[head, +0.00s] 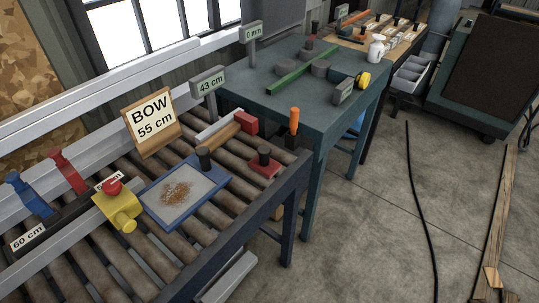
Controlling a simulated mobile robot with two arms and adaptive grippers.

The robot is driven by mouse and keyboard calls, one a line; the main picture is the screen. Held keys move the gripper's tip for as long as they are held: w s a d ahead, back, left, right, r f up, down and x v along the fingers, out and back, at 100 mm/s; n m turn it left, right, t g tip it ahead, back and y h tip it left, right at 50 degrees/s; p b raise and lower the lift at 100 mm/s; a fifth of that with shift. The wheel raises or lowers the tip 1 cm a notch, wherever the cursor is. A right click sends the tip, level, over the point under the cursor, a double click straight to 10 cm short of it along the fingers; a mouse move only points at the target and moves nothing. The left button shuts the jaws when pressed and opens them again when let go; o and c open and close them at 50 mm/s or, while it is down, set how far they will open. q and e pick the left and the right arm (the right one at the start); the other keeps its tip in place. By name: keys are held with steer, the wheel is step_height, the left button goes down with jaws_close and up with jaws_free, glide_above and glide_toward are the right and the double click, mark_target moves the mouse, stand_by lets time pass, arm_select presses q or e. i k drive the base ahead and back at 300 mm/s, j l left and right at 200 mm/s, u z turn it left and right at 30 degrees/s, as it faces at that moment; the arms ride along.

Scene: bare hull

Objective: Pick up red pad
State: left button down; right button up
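A flat red pad (262,168) with a black knob on top lies on the roller conveyor (125,266), near its right end. It sits to the right of a blue-framed tray (217,187) holding a small brown heap. A second red thing, a red block (245,123) at the end of a wooden piece, lies just behind the pad. Neither of my grippers shows in the head view, so nothing is seen touching the pad.
An orange-handled tool (294,120) stands upright close behind the pad. A yellow box with a red button (119,208) and a "BOW 55 cm" sign (152,122) stand to the left. A green table (345,114) adjoins behind. A dark cable (418,205) and planks (494,230) lie on the floor.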

mark_target(262, 163)
steer(key=i+l+u, duration=0.1)
steer(key=l, duration=0.2)
steer(key=i+l+u, duration=0.25)
steer(key=l, duration=0.4)
steer(key=i+l+u, duration=0.1)
steer(key=l, duration=0.25)
steer(key=i+l+u, duration=0.1)
steer(key=l, duration=0.25)
steer(key=i, duration=0.1)
